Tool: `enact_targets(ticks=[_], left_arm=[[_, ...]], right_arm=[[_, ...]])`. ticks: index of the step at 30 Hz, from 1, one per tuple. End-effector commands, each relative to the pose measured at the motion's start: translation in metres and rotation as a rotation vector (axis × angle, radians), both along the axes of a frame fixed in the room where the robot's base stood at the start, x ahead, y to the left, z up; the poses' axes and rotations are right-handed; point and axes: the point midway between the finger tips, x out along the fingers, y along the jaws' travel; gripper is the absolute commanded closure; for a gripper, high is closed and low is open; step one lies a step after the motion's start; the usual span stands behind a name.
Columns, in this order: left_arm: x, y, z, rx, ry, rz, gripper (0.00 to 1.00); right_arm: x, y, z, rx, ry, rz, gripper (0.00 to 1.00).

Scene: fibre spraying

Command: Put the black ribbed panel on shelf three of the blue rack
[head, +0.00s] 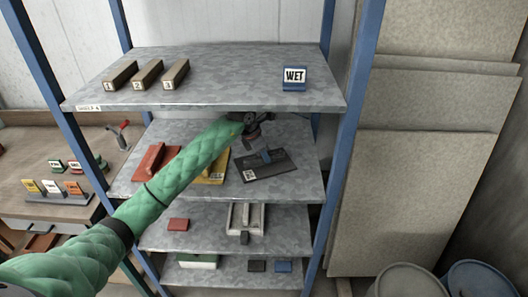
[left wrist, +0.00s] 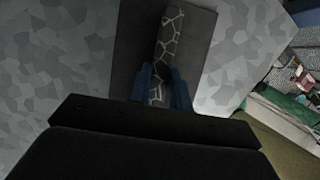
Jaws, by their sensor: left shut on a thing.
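The black panel (head: 275,168) is a flat dark plate with a small white label, at the right of the blue rack's (head: 352,110) second shelf from the top (head: 310,178). My left gripper (head: 265,156) reaches in under the top shelf, over the panel. In the left wrist view its blue fingers (left wrist: 161,88) are shut on a dark bar with pale cracked lines (left wrist: 170,40) on the panel (left wrist: 135,45). The panel lies flat on or just above the grey shelf; I cannot tell whether it touches. My right gripper is not in view.
The top shelf (head: 220,75) holds three numbered blocks (head: 148,74) and a WET sign (head: 294,78). A red tool (head: 155,162) and a yellow item (head: 212,175) share the panel's shelf. Lower shelves hold small items. Large boards (head: 415,200) lean at the right.

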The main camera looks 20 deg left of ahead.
Motion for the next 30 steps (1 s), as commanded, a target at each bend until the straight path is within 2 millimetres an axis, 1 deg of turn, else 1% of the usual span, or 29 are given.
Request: enact_targets(ticks=[9, 10, 13, 23, 26, 28, 30], left_arm=[[0.000, 0.000, 0.000, 0.000, -0.003, 0.000, 1.00], [0.000, 0.000, -0.001, 0.001, -0.001, -0.001, 0.78], [0.000, 0.000, -0.001, 0.000, 0.000, -0.001, 0.59], [0.000, 0.000, 0.000, 0.000, 0.000, -0.001, 0.58], [-0.001, 0.002, 0.005, 0.001, -0.002, 0.000, 0.58], [-0.003, 0.005, 0.013, 0.001, -0.005, -0.001, 0.58], [-0.005, 0.009, 0.022, 0.002, -0.004, -0.001, 0.58]], right_arm=[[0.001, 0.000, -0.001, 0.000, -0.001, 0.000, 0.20], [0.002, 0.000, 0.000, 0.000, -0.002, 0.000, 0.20], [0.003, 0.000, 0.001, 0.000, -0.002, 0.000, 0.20], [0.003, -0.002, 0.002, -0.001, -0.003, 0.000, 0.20], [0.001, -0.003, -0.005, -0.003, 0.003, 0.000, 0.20], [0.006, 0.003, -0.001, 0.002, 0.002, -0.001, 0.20], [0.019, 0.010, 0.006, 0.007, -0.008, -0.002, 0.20]])
